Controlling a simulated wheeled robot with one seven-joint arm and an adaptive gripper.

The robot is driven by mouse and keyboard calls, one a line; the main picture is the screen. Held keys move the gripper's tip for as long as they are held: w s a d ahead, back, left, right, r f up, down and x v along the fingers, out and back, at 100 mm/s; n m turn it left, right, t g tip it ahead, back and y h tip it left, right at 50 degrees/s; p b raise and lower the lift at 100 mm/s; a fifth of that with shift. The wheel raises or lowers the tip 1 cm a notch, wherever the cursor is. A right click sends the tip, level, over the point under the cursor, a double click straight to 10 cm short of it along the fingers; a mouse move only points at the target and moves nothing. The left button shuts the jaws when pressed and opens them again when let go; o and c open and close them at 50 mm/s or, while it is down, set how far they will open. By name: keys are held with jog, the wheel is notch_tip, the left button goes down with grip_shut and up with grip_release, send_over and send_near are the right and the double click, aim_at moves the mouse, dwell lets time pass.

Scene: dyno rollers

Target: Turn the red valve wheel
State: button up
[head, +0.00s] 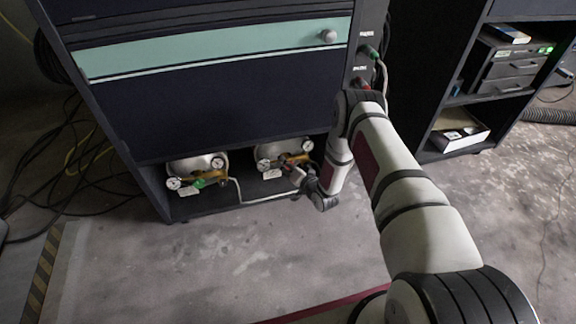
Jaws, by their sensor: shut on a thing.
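My gripper (297,172) reaches into the low open bay of the dark cabinet from the right. Its fingers are shut at the front of the right-hand gauge unit (272,153), which has a silver body, brass fittings and small white dials. The red valve wheel is mostly hidden by the fingers there, and its turn angle cannot be made out. The left-hand gauge unit (197,165) has similar dials and a green valve wheel (199,183), apart from my gripper.
The dark cabinet (220,103) with a pale green drawer front (215,47) stands above the bay. A light hose (240,198) runs along the bay floor. Black cables (75,165) lie at left. A shelf unit (470,100) stands at right. The concrete floor in front is clear.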

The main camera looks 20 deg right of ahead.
jog(key=shift+a+n+h+p, duration=0.1)
jog(key=shift+n+h+p, duration=0.2)
jog(key=shift+n+h, duration=0.7)
jog(key=n+h, duration=0.1)
jog(key=n, duration=0.1)
jog(key=shift+n+g, duration=0.3)
jog(key=shift+n, duration=0.1)
jog(key=shift+a+n+h, duration=0.1)
jog(key=shift+n+h, duration=0.9)
jog(key=shift+n, duration=0.2)
jog(key=shift+n+h+b, duration=0.5)
jog(key=shift+n+h, duration=0.3)
jog(key=shift+n, duration=0.4)
jog(key=o, duration=1.2)
jog(key=shift+c, duration=0.2)
jog(key=shift+s, duration=0.1)
